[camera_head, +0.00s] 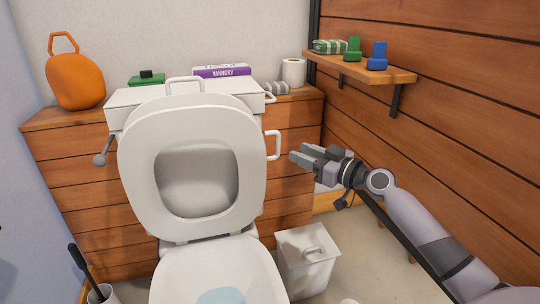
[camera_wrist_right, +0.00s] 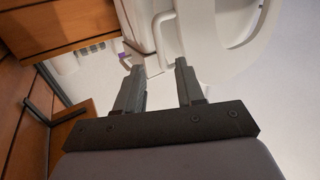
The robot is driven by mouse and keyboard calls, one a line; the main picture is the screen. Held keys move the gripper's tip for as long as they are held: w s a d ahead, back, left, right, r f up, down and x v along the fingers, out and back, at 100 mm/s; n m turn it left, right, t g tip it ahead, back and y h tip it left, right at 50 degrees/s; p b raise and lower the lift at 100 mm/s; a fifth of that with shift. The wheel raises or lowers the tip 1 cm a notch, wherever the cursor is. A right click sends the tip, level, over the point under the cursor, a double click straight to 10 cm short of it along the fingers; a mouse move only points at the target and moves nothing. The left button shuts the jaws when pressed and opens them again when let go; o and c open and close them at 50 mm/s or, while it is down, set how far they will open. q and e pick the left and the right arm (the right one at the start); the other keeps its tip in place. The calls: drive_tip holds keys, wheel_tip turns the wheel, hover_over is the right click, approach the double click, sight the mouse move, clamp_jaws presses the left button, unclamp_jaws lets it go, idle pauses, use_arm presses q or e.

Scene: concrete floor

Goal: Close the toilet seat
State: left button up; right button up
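The toilet seat (camera_head: 128,150) is raised and leans back against the cistern (camera_head: 118,99). A white loop handle (camera_head: 274,145) sticks out at the seat's right side. The toilet bowl (camera_head: 180,280) is uncovered below it. My right gripper (camera_head: 299,156) is to the right of the handle, apart from it, pointing left. In the right wrist view my right gripper's two fingers (camera_wrist_right: 158,85) stand apart with nothing between them, and the white curved seat (camera_wrist_right: 265,25) shows beyond them. My left gripper is not in view.
A white lidded bin (camera_head: 306,265) stands right of the bowl, and a toilet brush (camera_head: 82,268) stands left. A wooden shelf (camera_head: 365,70) with small items is on the right wall.

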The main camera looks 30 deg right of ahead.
drive_tip(key=x, duration=0.7)
drive_tip(key=shift+c, duration=0.4)
clamp_jaws()
